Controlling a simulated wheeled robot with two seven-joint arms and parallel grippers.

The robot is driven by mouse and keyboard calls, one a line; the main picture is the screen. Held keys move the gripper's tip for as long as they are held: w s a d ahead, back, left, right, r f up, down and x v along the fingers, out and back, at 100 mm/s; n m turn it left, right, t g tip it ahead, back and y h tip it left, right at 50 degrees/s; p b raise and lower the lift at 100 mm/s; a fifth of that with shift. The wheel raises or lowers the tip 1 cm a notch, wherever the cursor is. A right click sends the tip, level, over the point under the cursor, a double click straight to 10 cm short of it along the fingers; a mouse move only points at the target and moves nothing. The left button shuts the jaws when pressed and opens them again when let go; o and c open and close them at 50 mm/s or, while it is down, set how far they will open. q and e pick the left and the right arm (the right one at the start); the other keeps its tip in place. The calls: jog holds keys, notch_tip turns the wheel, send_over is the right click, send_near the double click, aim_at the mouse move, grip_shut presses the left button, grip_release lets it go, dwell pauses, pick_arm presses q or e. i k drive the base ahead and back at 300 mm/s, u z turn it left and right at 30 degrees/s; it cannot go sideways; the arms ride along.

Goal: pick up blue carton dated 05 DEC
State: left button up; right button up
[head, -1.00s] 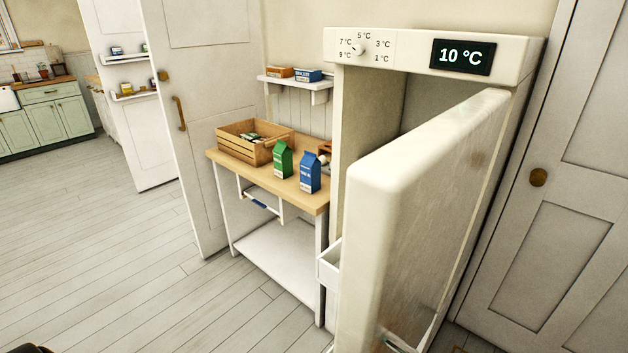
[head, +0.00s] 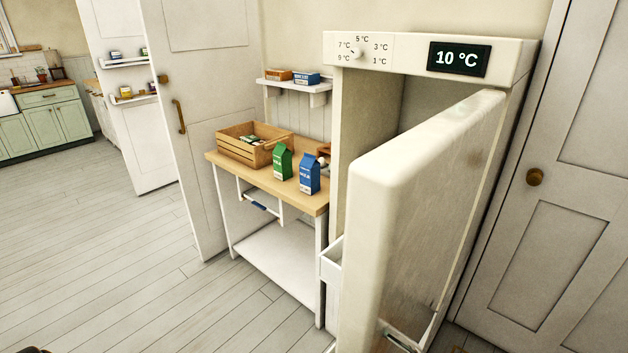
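A blue carton (head: 309,175) with a white label stands upright near the front right of a small wooden-topped table (head: 300,198). A green carton (head: 283,162) stands upright just left of it. The dates on both cartons are too small to read from here. Neither of my grippers is clearly in view; only a dark sliver shows at the bottom left edge.
A fridge (head: 364,120) showing 10 °C stands right of the table, its door (head: 420,210) swung open toward me. A wooden crate (head: 236,152) sits on the table's left. A wall shelf (head: 296,85) holds two small boxes. The floor (head: 130,270) at left is clear.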

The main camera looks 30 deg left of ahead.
aim_at(309, 167)
jog(key=u, duration=0.05)
jog(key=k, duration=0.95)
jog(key=u, duration=1.55)
jog(key=i, duration=2.5)
jog(key=z, duration=2.7)
jog(key=i, duration=0.5)
